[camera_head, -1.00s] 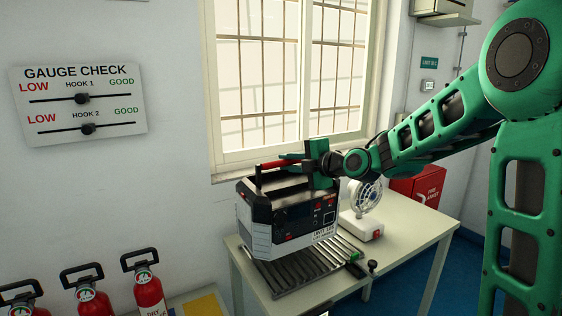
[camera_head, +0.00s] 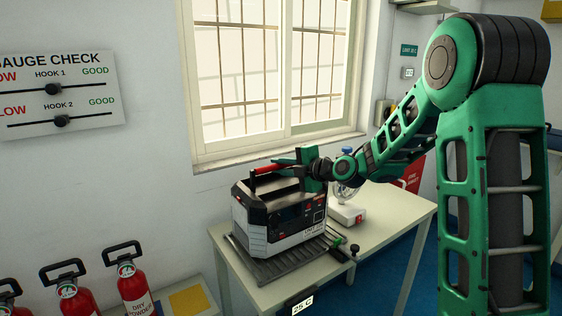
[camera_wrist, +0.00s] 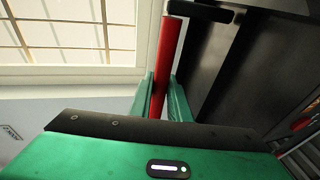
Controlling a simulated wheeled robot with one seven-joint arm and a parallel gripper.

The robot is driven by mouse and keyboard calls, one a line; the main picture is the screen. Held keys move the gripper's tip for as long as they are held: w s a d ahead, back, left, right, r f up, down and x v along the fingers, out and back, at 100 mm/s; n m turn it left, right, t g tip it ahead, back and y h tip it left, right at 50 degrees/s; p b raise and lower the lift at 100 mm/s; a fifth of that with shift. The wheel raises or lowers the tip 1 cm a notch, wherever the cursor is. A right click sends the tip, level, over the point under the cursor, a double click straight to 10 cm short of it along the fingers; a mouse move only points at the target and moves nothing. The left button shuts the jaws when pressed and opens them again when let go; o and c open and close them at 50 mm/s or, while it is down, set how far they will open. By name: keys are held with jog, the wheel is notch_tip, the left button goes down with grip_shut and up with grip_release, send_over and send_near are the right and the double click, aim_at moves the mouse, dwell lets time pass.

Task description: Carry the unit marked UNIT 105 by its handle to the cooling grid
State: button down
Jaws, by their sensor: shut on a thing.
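The dark and light grey boxy unit (camera_head: 280,222) has a red handle (camera_head: 270,168) on top. A label on its front reads like UNIT 10-something, with the last digit too small to read. My gripper (camera_head: 287,165) is shut on the handle, and the red bar (camera_wrist: 165,60) shows between the green fingers in the wrist view. The unit is upright over the slatted metal cooling grid (camera_head: 281,267), which sticks out in front and at the left. I cannot tell whether its bottom touches the slats.
The grid is on a pale table (camera_head: 385,212) against the wall, below a window. A small white fan (camera_head: 347,208) stands right of the unit. Red extinguishers (camera_head: 132,285) stand at the lower left. The table's right part is clear.

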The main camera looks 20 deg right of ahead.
jog(key=c, duration=2.1)
grip_release()
jog(key=shift+f, duration=0.1)
jog(key=o, duration=0.4)
jog(key=shift+o, duration=0.2)
jog(key=shift+s, duration=0.1)
jog(key=v, duration=1.2)
jog(key=s+d+f+m+g+h, duration=0.3)
jog(key=s+f+m, duration=0.25)
jog(key=s, duration=0.25)
jog(key=s+d+f+m+g+h, duration=0.25)
jog(key=s+f+m+g, duration=0.2)
jog(key=s+m, duration=0.3)
jog(key=s+d+f+m+g+h, duration=0.1)
jog(key=s+d+m+g, duration=0.2)
jog(key=s+m, duration=0.5)
jog(key=s+d+f+m+g, duration=0.1)
jog(key=s+d+m+g, duration=0.2)
jog(key=s+m, duration=0.5)
jog(key=s+d, duration=0.1)
jog(key=s, duration=0.7)
jog(key=shift+m+h, duration=0.3)
jog(key=shift+h, duration=0.05)
